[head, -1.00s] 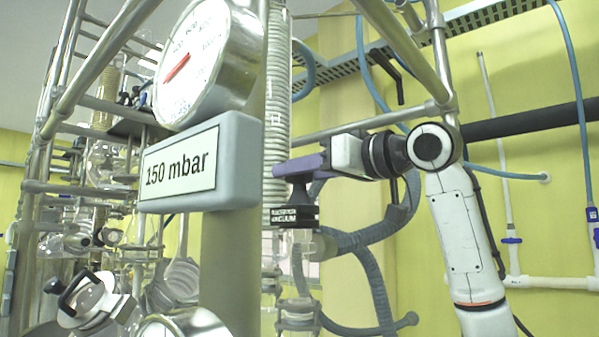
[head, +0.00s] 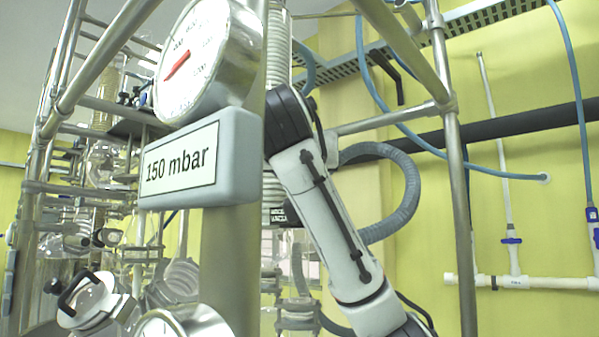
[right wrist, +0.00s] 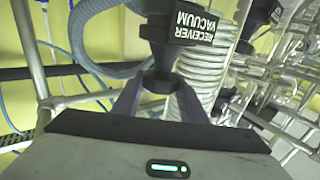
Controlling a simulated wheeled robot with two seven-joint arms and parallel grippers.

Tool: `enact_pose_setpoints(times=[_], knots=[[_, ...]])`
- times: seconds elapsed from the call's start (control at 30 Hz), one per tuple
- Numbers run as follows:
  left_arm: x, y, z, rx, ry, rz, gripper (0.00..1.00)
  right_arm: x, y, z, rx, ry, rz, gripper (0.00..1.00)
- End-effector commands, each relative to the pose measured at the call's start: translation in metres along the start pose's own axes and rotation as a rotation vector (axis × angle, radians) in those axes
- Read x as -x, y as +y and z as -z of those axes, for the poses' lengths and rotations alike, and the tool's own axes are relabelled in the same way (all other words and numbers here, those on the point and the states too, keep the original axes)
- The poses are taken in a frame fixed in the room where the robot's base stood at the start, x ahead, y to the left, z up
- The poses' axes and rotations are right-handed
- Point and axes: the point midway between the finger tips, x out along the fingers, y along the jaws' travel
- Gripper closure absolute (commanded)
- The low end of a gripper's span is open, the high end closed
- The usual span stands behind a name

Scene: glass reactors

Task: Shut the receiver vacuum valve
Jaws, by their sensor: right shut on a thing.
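The receiver vacuum valve (right wrist: 165,30) is black, with a white-lettered RECEIVER VACUUM label that appears upside down in the right wrist view. Its narrow lower part sits between the purple fingers of my right gripper (right wrist: 160,90), which is shut on it. In the head view only a sliver of the valve's label (head: 279,215) shows, between the grey post and my right arm. My right gripper is hidden there behind the post and gauge label. My left gripper is in neither view.
A round pressure gauge (head: 205,60) and a 150 mbar sign (head: 200,160) stand close in front. Metal frame tubes (head: 445,150) cross the space. A grey corrugated hose (head: 405,190) curves behind my right arm. Glassware (head: 180,275) fills the left side.

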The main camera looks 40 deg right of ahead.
Motion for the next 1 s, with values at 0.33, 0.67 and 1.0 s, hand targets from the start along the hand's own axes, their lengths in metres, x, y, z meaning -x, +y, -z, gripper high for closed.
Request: enact_pose_setpoints(times=[0.33, 0.67, 1.0], knots=[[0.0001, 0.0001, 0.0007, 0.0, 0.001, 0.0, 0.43, -0.0001, -0.0023, -0.0013, 0.008, -0.006, -0.33, 0.84], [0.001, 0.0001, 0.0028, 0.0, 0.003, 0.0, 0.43, 0.0001, -0.0013, -0.0005, 0.007, -0.002, -0.62, 0.84], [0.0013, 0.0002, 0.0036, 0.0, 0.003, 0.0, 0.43, -0.0002, -0.0005, -0.0006, 0.006, -0.002, -0.78, 0.84]])
